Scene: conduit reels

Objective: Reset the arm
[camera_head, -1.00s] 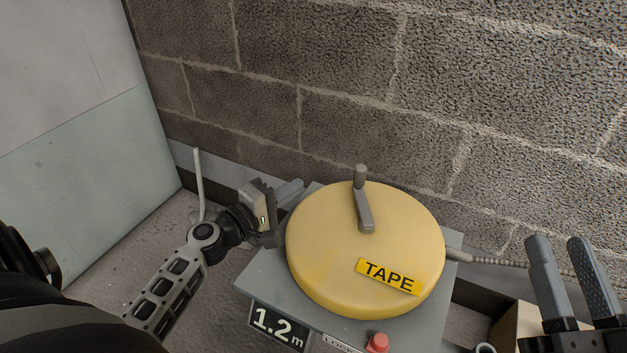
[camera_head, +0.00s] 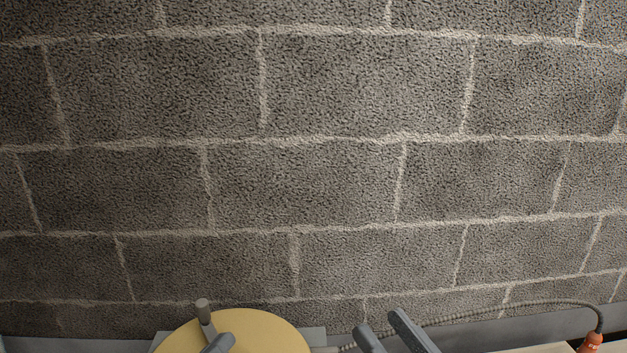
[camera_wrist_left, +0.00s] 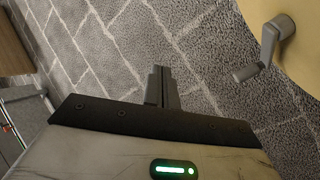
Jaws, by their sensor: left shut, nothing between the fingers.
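My left gripper shows in the left wrist view (camera_wrist_left: 161,88) with its fingers together and nothing between them. The arms themselves are out of frame.
A grey block wall (camera_head: 310,180) fills most of the head view. A ribbed grey conduit (camera_head: 500,307) runs along its foot to an orange end piece (camera_head: 591,343) at the lower right. The left wrist view shows a grey box (camera_wrist_left: 28,112) at the left edge.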

